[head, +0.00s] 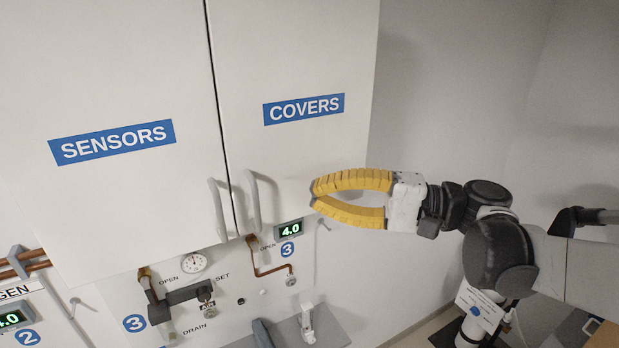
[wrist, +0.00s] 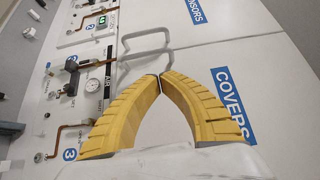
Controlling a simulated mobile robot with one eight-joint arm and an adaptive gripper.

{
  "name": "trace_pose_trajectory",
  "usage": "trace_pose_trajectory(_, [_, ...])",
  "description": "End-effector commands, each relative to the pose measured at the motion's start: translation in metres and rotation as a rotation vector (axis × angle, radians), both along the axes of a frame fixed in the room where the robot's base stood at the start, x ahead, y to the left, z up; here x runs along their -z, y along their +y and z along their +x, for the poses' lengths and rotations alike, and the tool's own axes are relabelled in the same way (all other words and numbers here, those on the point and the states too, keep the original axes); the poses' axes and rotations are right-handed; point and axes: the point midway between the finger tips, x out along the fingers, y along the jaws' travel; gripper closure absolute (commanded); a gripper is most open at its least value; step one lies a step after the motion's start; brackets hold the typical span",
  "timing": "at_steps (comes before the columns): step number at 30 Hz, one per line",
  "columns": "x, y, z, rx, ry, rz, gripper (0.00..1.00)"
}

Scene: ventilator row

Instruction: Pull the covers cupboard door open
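The covers cupboard door (head: 300,60) is a white panel with a blue COVERS label. It stands shut, flush beside the sensors door. Its grey bar handle (head: 253,200) is upright near the door's lower left edge. My gripper (head: 312,194) has two curved yellow fingers. It is right of the handle and apart from it, with nothing between the fingers. In the wrist view the fingertips (wrist: 161,77) meet, and the covers handle (wrist: 132,68) shows just beyond them, partly hidden. The COVERS label (wrist: 232,103) is partly hidden by the right finger.
The sensors door (head: 110,70) and its handle (head: 217,208) are close on the left. Below the doors are a gauge (head: 193,263), copper pipe (head: 270,271), a green display (head: 289,229) and a grey shelf (head: 330,325). Bare wall lies right of the cupboard.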

Motion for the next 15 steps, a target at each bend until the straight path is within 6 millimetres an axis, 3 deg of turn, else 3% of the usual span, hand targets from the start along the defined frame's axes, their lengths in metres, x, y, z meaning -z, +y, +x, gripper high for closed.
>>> trace_pose_trajectory(15, [-0.001,0.083,0.010,-0.001,0.000,-0.002,1.00])
